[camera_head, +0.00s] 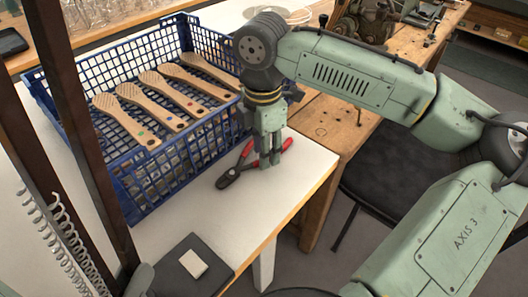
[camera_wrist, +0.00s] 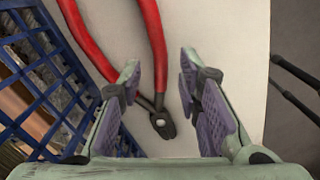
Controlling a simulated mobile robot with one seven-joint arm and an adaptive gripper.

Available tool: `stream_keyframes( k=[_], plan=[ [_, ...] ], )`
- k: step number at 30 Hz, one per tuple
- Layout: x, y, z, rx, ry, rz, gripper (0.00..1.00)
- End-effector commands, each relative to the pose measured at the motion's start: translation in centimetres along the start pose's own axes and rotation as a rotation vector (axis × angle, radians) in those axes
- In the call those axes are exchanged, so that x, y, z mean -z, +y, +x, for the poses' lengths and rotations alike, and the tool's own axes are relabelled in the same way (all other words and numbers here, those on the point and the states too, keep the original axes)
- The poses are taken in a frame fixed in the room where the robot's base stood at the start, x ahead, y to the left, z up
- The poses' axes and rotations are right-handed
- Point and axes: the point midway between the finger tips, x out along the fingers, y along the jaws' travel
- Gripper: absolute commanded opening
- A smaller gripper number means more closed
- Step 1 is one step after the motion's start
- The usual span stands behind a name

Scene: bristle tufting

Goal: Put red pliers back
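The red pliers (camera_head: 246,151) lie on the white table top beside the blue basket, with spread red handles and a dark head. In the wrist view the red handles (camera_wrist: 155,35) run up and away, and the dark jaws lie low between my fingers. My gripper (camera_head: 268,160) points down over the pliers and hides part of them in the head view. In the wrist view my gripper (camera_wrist: 160,75) is open, with purple pads apart and a gap around the pliers' head. Whether the fingertips touch the table cannot be told.
The blue basket (camera_head: 128,178) holds several wooden brush handles and stands close to my gripper's left. A dark box with a pale card (camera_head: 192,263) sits at the front table edge. A wooden bench (camera_head: 325,120) stands to the right. The white table between basket and right edge is narrow.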

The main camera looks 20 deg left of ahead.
Motion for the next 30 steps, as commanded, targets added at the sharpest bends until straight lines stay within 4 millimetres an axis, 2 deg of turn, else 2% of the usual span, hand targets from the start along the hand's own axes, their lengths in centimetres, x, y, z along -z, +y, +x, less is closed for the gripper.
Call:
stream_keyframes(
  k=[9,15,20,30],
  plan=[
    [0.0,0.1,-6.8,-0.002,0.002,0.000,0.32],
    [0.0,0.0,-9.8,0.000,0.000,0.000,0.32],
    [0.0,0.0,-10.7,0.001,0.001,0.000,0.32],
    [0.0,-0.1,-10.7,0.001,0.001,-0.001,0.32]
  ],
)
